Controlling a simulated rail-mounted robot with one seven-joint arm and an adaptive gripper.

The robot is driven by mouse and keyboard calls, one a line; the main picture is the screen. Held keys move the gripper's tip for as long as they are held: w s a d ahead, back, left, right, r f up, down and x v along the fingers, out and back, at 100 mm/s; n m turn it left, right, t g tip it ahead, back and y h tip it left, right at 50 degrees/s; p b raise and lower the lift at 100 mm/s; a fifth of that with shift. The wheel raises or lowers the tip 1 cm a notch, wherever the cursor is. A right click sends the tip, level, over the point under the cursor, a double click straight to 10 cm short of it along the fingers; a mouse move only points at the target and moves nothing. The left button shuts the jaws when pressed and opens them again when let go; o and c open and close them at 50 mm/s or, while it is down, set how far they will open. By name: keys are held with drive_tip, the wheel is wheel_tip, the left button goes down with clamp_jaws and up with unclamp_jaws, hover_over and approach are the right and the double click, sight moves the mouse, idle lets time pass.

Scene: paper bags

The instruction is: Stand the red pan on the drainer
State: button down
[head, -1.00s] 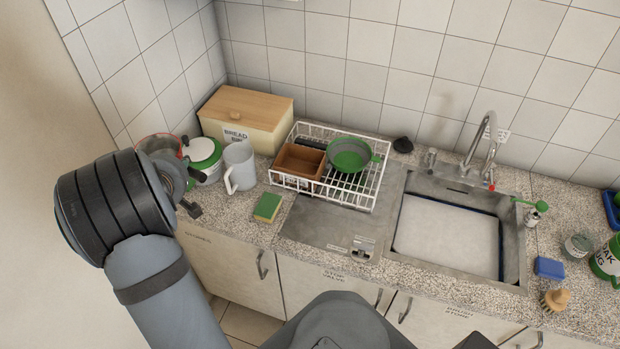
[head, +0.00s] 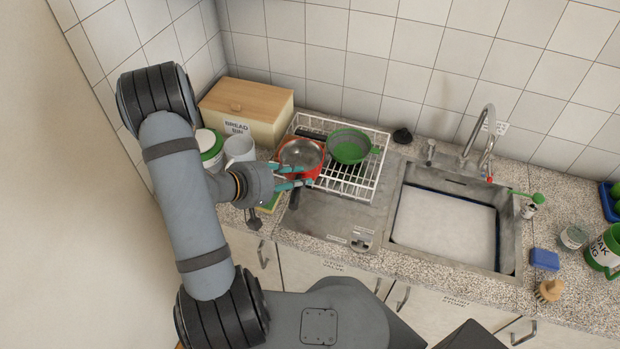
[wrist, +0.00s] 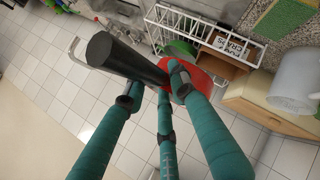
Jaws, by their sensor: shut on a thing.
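The red pan (head: 312,172) has a grey inside and a dark handle (wrist: 125,60). In the head view it is over the left part of the white wire drainer (head: 345,190), its inside facing up toward the camera and its handle pointing toward the front. I cannot tell whether it touches the rack. My gripper (head: 298,177), with teal fingers, is shut on the pan at its handle. In the wrist view the red pan (wrist: 204,84) is partly hidden behind the fingers. The drainer's wires (wrist: 160,20) also show there.
A green pan (head: 350,147) stands in the drainer, right of the red pan. A brown box (wrist: 218,66) in the drainer is mostly hidden in the head view.

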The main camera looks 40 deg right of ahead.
drive_tip(key=shift+n+t, duration=0.6)
drive_tip(key=s+f+b, duration=0.1)
drive_tip(key=f+b, duration=0.5)
drive_tip(key=s+d+f+b, duration=0.1)
drive_tip(key=f+b, duration=0.5)
drive_tip(key=f, duration=0.1)
drive_tip(key=s+f+b, duration=0.1)
drive_tip(key=f+b, duration=0.5)
drive_tip(key=shift+s+d+f, duration=0.15)
drive_tip(key=shift+s+d, duration=0.05)
drive_tip(key=shift+d, duration=0.1)
drive_tip(key=shift+f+b, duration=0.5)
drive_tip(key=shift+b, duration=0.15)
drive_tip(key=c, duration=1.4)
unclamp_jaws()
drive_tip(key=shift+o, duration=0.3)
drive_tip(key=o, duration=1.3)
drive_tip(key=shift+o, duration=0.2)
drive_tip(key=shift+a, duration=0.1)
